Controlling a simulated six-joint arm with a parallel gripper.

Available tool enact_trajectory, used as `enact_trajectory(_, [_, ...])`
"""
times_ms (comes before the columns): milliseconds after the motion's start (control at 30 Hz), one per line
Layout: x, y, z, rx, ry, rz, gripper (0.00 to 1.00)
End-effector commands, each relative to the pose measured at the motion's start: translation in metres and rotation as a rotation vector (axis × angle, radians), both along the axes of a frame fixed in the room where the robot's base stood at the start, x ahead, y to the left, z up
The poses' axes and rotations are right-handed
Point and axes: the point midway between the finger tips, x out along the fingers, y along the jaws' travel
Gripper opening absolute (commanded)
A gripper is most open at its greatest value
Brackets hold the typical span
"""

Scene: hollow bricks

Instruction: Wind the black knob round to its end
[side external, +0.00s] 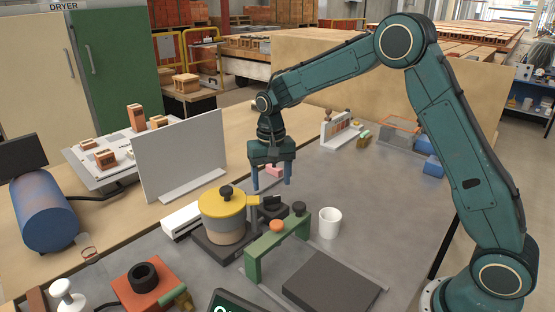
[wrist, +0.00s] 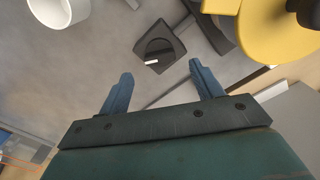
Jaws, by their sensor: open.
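A small black block with a round dark top and a short white mark, which looks like the black knob (wrist: 160,47), lies ahead of my fingertips in the wrist view. In the side view the knob (side external: 270,204) sits between the yellow-lidded pot (side external: 222,220) and the white cup (side external: 330,223). My gripper (side external: 271,186) hangs fingers down, above and behind it, apart from it. In the wrist view my gripper's two blue fingers (wrist: 160,70) are spread with nothing between them.
The yellow lid (wrist: 262,25) carries another black knob (side external: 226,191). A green bracket (side external: 272,245) with an orange and a black knob stands in front. A white upright panel (side external: 182,155) is on the left.

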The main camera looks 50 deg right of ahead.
Motion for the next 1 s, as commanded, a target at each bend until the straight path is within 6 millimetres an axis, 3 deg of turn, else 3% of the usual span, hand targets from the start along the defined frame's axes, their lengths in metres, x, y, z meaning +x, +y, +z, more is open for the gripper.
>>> enact_trajectory(300, [0.001,0.000,0.056,0.000,-0.006,-0.001,0.65])
enact_trajectory(500, [0.001,0.000,0.081,-0.001,-0.003,-0.001,0.65])
enact_trajectory(700, [0.000,0.000,0.091,0.000,-0.002,-0.001,0.65])
enact_trajectory(1000, [0.000,0.000,0.092,0.000,-0.002,-0.001,0.65])
